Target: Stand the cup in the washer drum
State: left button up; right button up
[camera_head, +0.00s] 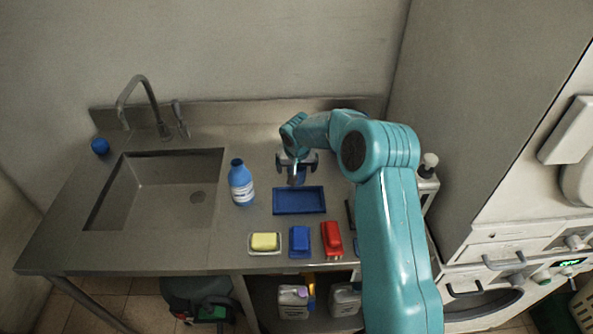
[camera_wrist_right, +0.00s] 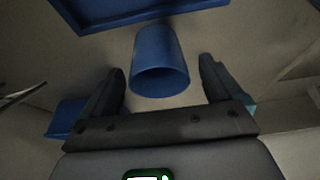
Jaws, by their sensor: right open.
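The blue cup (camera_wrist_right: 156,50) is in the right wrist view, its open rim turned toward the camera. It lies between and slightly beyond the spread fingers of my right gripper (camera_wrist_right: 162,75), with gaps on both sides. In the head view my right gripper (camera_head: 297,162) is over the back of the counter, just behind the blue tray, and mostly hides the cup. The washer (camera_head: 480,308) is at the lower right, its round front partly in view; the inside of its drum is not visible. My left gripper is not in view.
A blue tray (camera_head: 299,211), a blue-capped bottle (camera_head: 241,186), a yellow sponge in a dish (camera_head: 265,242), a blue item (camera_head: 299,240) and a red item (camera_head: 331,238) are on the counter (camera_head: 225,225). The sink (camera_head: 135,200) is at left. A tall grey cabinet (camera_head: 470,110) stands right.

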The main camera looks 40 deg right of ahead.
jog(key=shift+d+f, duration=0.1)
jog(key=shift+f, duration=0.05)
jog(key=shift+c, duration=0.2)
jog(key=c, duration=1.1)
notch_tip(320, 180, up, 20)
jog(key=b, duration=0.1)
dwell(0.4)
